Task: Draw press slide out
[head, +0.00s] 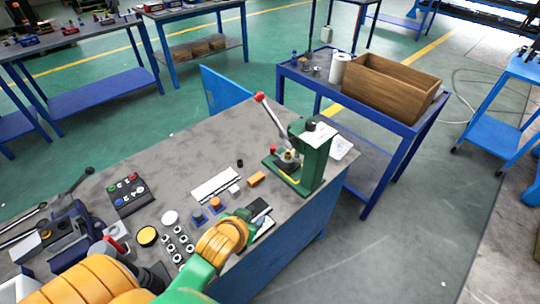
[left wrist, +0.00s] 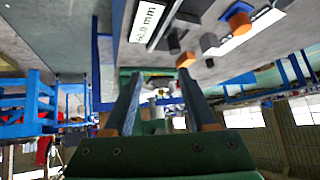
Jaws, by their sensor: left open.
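The green press (head: 316,158) stands at the right end of the grey worktable. Its lever (head: 271,115) leans up to the left and ends in a red knob (head: 260,97). Small brass and dark parts (head: 290,157) sit low at its front, above a yellow-edged base; I cannot tell clearly which part is the slide. My left gripper (head: 264,217) is open over the table's front edge, in front of the press and apart from it. In the left wrist view the open fingers of the left gripper (left wrist: 162,90) frame blurred green and pale shapes. My right gripper is not seen.
On the worktable (head: 200,150) lie a white strip (head: 215,184), an orange block (head: 256,179), a button box (head: 129,194) and several small pale parts. Behind, a blue trolley holds a wooden box (head: 393,88) and a paper roll (head: 339,68). The table's back middle is clear.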

